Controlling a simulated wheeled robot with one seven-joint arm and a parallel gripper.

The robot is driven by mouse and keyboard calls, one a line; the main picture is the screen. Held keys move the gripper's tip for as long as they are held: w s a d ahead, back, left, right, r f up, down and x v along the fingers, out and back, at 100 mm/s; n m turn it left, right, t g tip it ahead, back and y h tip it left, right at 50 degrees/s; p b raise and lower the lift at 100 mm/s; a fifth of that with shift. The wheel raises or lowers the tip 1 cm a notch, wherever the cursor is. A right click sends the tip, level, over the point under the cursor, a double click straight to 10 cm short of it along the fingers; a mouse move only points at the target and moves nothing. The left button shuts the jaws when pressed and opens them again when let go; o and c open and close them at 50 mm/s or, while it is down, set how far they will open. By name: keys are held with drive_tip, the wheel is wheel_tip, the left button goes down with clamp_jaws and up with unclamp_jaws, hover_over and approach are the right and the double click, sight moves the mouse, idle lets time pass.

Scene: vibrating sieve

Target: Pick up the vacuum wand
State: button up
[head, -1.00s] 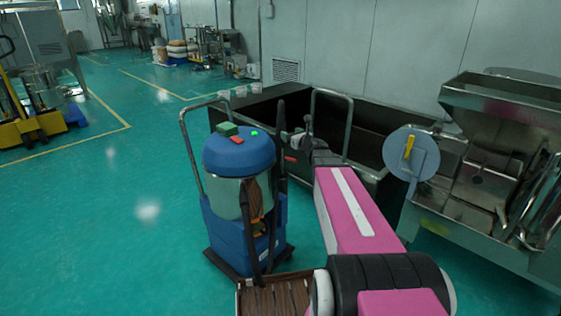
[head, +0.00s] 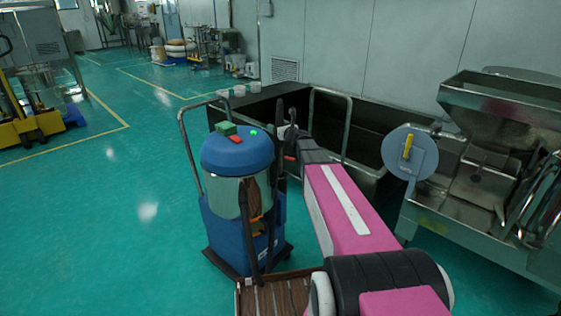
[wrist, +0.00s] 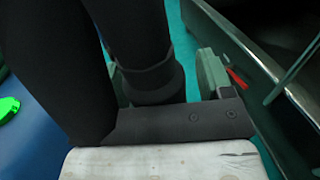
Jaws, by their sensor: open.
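The vacuum wand (head: 280,113) is a black tube standing upright at the right side of the blue-lidded vacuum (head: 236,153). In the wrist view the wand (wrist: 140,35) comes down from the top and ends in a wider black collar. My gripper (head: 288,134) is at the wand's upper part, at its right in the head view. In the wrist view my gripper (wrist: 163,80) is open, with the collar between its grey-green fingers. The left finger is mostly hidden behind black parts, so I cannot tell whether either finger touches the wand.
A metal handle (head: 186,140) rises at the vacuum's left. A dark open tank (head: 370,115) stands behind my arm. The steel sieve machine (head: 480,180) is at the right. A brown slatted surface (head: 275,297) is in front.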

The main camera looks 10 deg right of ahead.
drive_tip(key=c, duration=1)
drive_tip(key=shift+r, duration=0.1)
